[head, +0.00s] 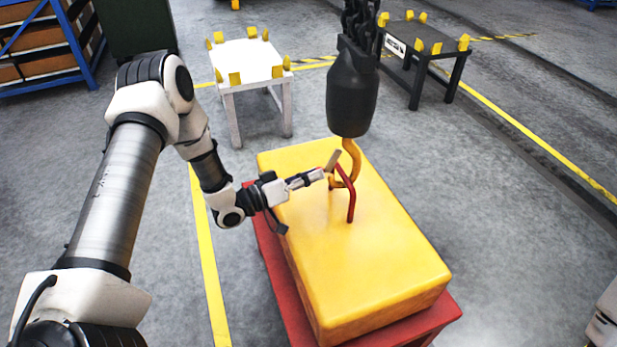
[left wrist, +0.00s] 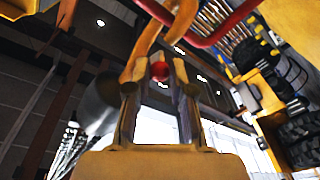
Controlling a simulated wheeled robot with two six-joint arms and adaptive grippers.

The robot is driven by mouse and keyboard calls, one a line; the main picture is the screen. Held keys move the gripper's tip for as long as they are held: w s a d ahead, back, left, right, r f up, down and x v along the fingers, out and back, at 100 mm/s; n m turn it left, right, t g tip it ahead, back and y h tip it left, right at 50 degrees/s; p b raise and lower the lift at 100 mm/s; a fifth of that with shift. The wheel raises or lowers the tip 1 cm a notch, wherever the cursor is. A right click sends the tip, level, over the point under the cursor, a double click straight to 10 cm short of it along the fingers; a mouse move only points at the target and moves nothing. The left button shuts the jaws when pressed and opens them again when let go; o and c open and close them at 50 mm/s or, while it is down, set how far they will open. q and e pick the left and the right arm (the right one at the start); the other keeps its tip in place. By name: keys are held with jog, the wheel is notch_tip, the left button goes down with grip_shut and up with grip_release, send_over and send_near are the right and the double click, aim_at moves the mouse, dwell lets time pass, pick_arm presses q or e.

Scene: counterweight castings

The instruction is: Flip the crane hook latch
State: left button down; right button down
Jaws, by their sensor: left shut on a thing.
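The black hook block (head: 352,95) hangs on a dark chain above the yellow casting (head: 365,255). Its yellow hook (head: 352,155) reaches down to the red lifting loop (head: 351,200) on the casting's top and appears to pass through it. The brownish latch (head: 333,159) shows tilted beside the hook's opening. My left gripper (head: 322,175) comes in from the left and is shut on the latch. In the left wrist view, a small red knob (left wrist: 159,71) shows between the fingertips, close under the orange hook (left wrist: 150,35). My right gripper is out of view.
The casting rests on a red stand (head: 285,285). Behind are a white table (head: 247,60) and a black table (head: 425,52), both with yellow corner pieces. A blue rack (head: 75,50) with boxes stands at the far left.

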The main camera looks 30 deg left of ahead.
pick_arm(q)
jog(key=shift+s+d+f, duration=0.1)
jog(key=shift+f, duration=0.3)
jog(key=c, duration=1.1)
grip_release()
jog(key=shift+o, duration=0.4)
jog(key=shift+w+f, duration=0.1)
jog(key=shift+w, duration=0.15)
jog(key=r+v, duration=0.1)
jog(key=v, duration=1.1)
jog(key=shift+f, duration=0.35)
jog(key=shift+s, duration=0.1)
